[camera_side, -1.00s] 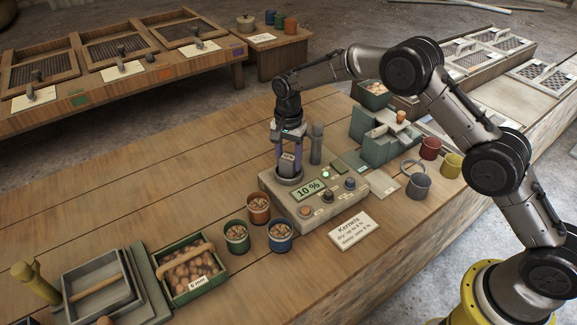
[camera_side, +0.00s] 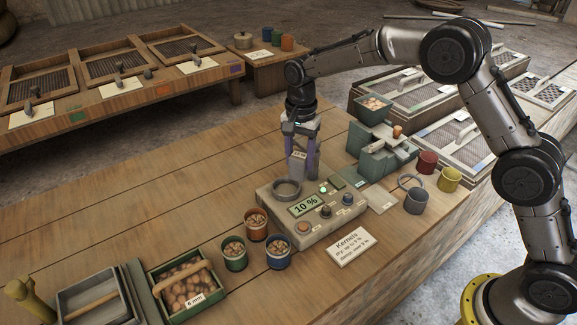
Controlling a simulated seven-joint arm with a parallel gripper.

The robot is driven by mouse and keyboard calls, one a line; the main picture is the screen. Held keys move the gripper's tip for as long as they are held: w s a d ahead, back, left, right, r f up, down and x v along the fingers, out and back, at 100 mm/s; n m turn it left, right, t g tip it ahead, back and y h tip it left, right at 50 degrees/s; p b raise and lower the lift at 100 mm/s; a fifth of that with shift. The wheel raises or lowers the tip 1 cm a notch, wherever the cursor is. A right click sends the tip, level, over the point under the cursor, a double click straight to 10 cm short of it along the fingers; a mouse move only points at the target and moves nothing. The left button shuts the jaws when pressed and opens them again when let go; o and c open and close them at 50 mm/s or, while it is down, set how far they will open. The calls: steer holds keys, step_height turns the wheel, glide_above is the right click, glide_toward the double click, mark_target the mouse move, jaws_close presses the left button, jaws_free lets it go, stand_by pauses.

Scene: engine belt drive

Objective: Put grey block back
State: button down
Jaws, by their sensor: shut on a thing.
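My gripper (camera_side: 301,172) points down over the back edge of the meter box (camera_side: 325,232). Its purple fingers are shut on a small grey block (camera_side: 298,161). The block sits behind and slightly right of the round grey cup (camera_side: 287,189) on the meter. The cup looks empty. The fingers partly hide the block's lower end, and I cannot tell whether it touches anything below. The meter's display reads 10 % and a green light is lit beside it.
Three small pots with nuts (camera_side: 256,222) and a green crate of nuts (camera_side: 189,287) stand left of the meter. A green machine (camera_side: 385,155) stands close on the right, with a grey mug (camera_side: 415,201) in front. The table's left rear is bare.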

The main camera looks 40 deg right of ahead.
steer(key=s+d+r, duration=0.2)
steer(key=s+r, duration=0.2)
steer(key=s, duration=0.5)
steer(key=w+d+r+n, duration=0.1)
steer(key=w+d+n, duration=0.1)
steer(key=d+n, duration=0.5)
steer(key=shift+w+d+n, duration=0.25)
steer(key=shift+d+n, duration=0.1)
steer(key=shift+n, duration=0.45)
steer(key=shift+r, duration=0.1)
steer(key=s+a+m, duration=0.2)
steer(key=a+m, duration=0.6)
steer(key=shift+s+f+m, duration=0.3)
steer(key=shift+f, duration=0.1)
